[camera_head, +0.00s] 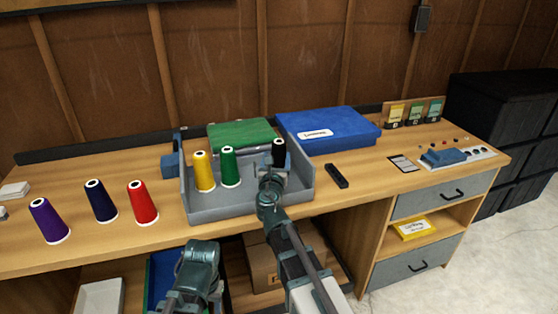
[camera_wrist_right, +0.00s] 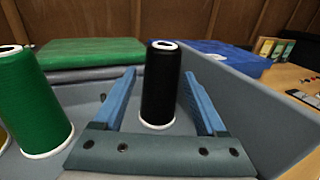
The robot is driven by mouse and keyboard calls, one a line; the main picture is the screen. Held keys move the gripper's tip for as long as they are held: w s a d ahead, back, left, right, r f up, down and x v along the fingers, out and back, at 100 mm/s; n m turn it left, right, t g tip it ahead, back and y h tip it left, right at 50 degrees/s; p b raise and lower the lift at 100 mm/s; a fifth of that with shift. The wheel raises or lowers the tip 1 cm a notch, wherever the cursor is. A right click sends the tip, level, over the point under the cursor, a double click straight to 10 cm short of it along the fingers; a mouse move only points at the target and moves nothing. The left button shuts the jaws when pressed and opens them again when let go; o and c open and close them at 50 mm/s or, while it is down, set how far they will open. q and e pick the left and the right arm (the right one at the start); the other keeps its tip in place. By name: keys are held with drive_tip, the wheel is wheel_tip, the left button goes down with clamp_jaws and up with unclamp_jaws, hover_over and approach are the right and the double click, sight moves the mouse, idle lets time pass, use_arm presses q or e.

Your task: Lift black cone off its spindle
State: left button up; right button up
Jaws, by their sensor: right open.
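The black cone (camera_head: 279,150) stands upright at the right end of the grey tray (camera_head: 240,211). It also shows in the right wrist view (camera_wrist_right: 160,88), upright between the fingers. My right gripper (camera_head: 273,168) is open, with one blue finger on each side of the cone and a visible gap on both sides. The spindle is hidden inside the cone, apart from the dark hole at its top. The green cone (camera_head: 230,167) and the yellow cone (camera_head: 204,171) stand to its left. My left arm's end (camera_head: 196,268) is low in front of the bench; its fingers cannot be made out.
Purple (camera_head: 50,221), navy (camera_head: 100,202) and red (camera_head: 142,203) cones stand on the bench at left. Green fabric (camera_head: 243,135) and a blue box (camera_head: 328,129) lie behind the tray. A black bar (camera_head: 336,176) lies right of it. The tray's side walls rise near my right gripper.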

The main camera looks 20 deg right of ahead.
sight(278, 154)
drive_tip(key=x, duration=0.5)
drive_tip(key=shift+w+d, duration=0.1)
drive_tip(key=shift+d, duration=0.1)
clamp_jaws()
